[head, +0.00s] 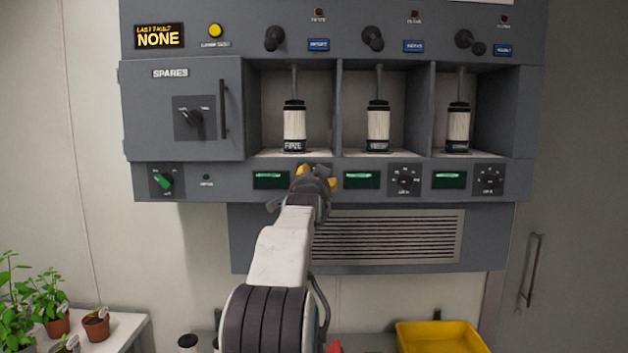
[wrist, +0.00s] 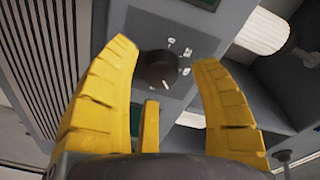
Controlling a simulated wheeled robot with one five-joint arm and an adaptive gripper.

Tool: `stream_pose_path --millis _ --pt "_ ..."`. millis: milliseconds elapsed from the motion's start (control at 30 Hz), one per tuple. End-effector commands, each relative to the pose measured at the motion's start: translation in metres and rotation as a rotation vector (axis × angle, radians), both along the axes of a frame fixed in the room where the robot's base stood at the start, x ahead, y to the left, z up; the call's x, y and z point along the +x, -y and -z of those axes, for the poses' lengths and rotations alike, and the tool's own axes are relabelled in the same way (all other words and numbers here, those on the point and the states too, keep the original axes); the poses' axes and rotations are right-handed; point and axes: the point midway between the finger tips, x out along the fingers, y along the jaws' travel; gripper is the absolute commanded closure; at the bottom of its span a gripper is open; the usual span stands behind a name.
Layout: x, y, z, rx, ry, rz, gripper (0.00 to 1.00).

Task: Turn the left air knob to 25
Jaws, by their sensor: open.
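The left air knob (wrist: 160,70) is a round black knob with a white pointer mark. It shows in the wrist view on a square grey dial plate with small white markings, too small to read. Its pointer is turned toward the bottom of that picture. My gripper (wrist: 163,60) is open, with one yellow finger on each side of the knob and visible gaps between. In the head view my gripper (head: 318,177) is at the lower panel strip below the left bay and hides this knob. I cannot tell how deep the fingers reach around it.
Two similar dials, the middle (head: 404,180) and the right (head: 489,180), sit along the same strip beside green displays (head: 361,180). Canisters (head: 294,126) stand in the bays above. A green-handled switch (head: 163,181) is at the left. A vent grille (head: 388,236) lies below.

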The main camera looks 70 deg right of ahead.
Motion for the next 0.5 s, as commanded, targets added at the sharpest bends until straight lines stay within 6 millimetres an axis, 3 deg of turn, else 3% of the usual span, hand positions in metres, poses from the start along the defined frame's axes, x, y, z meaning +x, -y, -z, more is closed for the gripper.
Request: stream_pose_path --millis 300,500 --pt "-0.0005 0.0011 0.0001 -0.001 0.000 0.001 0.40" --pt "-0.0006 0.0010 0.0001 -0.001 0.000 0.001 0.58"
